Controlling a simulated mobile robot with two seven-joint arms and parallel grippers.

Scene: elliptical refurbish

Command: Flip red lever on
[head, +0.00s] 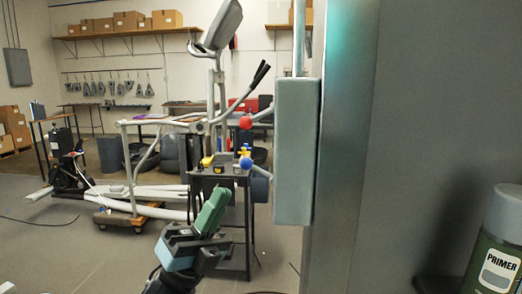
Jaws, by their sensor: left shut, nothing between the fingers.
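The red lever shows as a red ball knob (246,122) on a short grey arm at the left side of a grey wall box (293,150). A second lever with a blue ball knob (245,163) sits lower on the same side of the box. My left gripper (214,203) comes up from the bottom of the head view, with green fingers shut and nothing between them. It appears below and left of both knobs, apart from the red one. My right gripper is not in view.
A large grey metal column (345,150) stands right of the box. A primer can (497,245) is at the far right. A small dark table (240,185) with yellow items stands behind my left gripper, before an elliptical machine (222,30). Floor at left is partly clear.

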